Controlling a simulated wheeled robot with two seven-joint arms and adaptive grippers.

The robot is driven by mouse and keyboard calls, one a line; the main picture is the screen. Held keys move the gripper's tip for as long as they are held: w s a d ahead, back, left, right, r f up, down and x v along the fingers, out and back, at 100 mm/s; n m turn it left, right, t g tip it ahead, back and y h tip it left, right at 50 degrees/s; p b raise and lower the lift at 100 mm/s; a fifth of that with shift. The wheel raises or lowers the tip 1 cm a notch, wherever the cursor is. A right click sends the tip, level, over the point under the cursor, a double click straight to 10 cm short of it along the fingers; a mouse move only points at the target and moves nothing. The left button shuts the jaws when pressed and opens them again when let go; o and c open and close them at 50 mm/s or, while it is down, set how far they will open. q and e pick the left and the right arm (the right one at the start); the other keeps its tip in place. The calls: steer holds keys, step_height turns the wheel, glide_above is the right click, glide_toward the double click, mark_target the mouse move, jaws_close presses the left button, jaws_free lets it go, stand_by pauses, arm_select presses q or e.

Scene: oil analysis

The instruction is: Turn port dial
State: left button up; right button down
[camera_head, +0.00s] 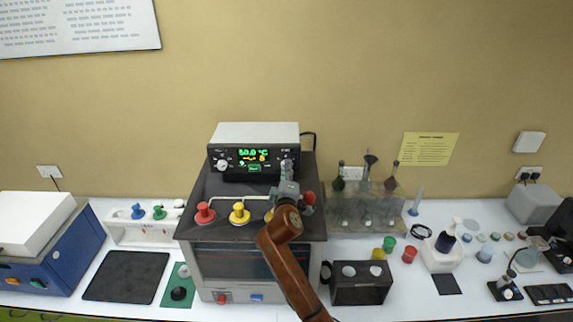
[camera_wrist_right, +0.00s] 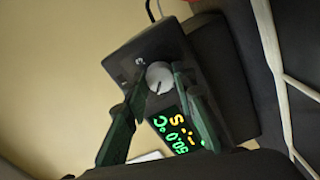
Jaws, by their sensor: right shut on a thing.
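The controller box (camera_head: 258,135) stands on the dark top of the heater unit. Its display reads 50.0 °C in green. A round pale dial (camera_wrist_right: 159,77) sits on its front face, on the °C side of the display. My right gripper (camera_wrist_right: 158,80) has one dark finger on each side of this dial and is shut on it. In the head view, my right gripper (camera_head: 288,166) is at the right end of the box front and hides most of the dial. A second pale knob (camera_head: 222,165) is at the left end of the box. My left gripper is not in view.
Red (camera_head: 205,213) and yellow (camera_head: 239,214) stoppers stand on the heater top, left of my right arm. Another red stopper (camera_head: 309,199) is just right of my gripper. A glassware rack (camera_head: 368,218) stands further right. A black mat (camera_head: 126,276) lies left.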

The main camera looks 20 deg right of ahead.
steer(key=shift+n+p, duration=1.2)
steer(key=shift+n, duration=0.3)
steer(key=c, duration=2.7)
jaws_free()
steer(key=shift+c, duration=0.2)
jaws_close()
steer(key=o, duration=1.1)
jaws_free()
steer(key=shift+o, duration=0.2)
steer(key=v, duration=1.2)
